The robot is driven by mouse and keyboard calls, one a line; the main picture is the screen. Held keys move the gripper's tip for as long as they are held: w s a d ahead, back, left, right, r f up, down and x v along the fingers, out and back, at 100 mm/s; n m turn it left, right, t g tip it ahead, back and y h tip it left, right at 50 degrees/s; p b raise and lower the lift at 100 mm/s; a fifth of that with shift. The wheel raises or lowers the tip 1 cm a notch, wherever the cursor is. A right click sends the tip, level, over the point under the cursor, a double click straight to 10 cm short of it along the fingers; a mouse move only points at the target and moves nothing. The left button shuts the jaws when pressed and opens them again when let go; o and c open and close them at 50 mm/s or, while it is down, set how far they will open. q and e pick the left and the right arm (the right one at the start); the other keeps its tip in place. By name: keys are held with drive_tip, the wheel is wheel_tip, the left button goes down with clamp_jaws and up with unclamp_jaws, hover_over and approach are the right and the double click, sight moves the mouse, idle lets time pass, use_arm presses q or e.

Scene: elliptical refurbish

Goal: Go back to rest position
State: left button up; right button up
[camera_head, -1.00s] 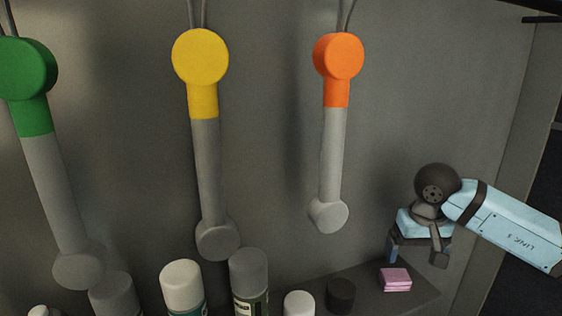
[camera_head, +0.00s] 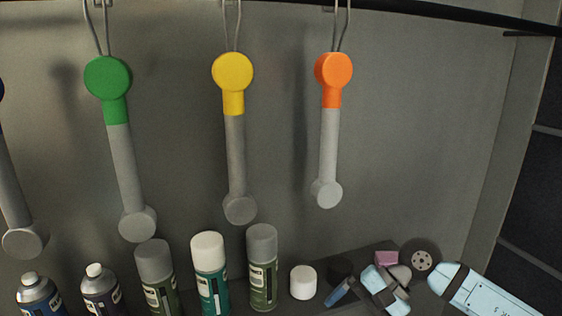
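My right gripper (camera_head: 366,304) is at the lower right, with my pale blue arm coming in from the right edge. Its two fingers are apart with nothing visible between them, and it points down toward the lower left. My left gripper is not in view.
Tools with green (camera_head: 108,78), yellow (camera_head: 233,72) and orange (camera_head: 333,70) heads hang from a dark rail (camera_head: 400,15). Several spray cans, including a teal one (camera_head: 211,275), and a white cap (camera_head: 303,282) stand below. The grey wall at right is clear.

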drive_tip(key=s+a+r+m+t+y+p, duration=0.25)
drive_tip(key=s+a+m+y, duration=0.35)
drive_tip(key=m+y, duration=0.75)
drive_tip(key=d+f+n+t+h, duration=0.2)
drive_tip(key=f+n+t+h, duration=0.3)
drive_tip(key=n, duration=0.7)
drive_tip(key=d+f+n+t+h+p, duration=0.1)
drive_tip(key=d+f+n+t+h, duration=0.4)
drive_tip(key=n, duration=0.7)
drive_tip(key=f+n+t+h, duration=0.35)
drive_tip(key=n+t, duration=0.35)
drive_tip(key=n, duration=0.5)
drive_tip(key=s+d+f+m+g+h, duration=0.2)
drive_tip(key=s+f+m+g+h, duration=0.1)
drive_tip(key=s+f+m, duration=0.3)
drive_tip(key=s+d+f+m+g+h+p, duration=0.1)
drive_tip(key=s+d+f+m+g+h, duration=0.2)
drive_tip(key=s+f+m, duration=0.4)
drive_tip(key=shift+s+d+f+m+g, duration=0.15)
drive_tip(key=shift+s+f+m+g, duration=0.05)
drive_tip(key=shift+f+m+g, duration=0.2)
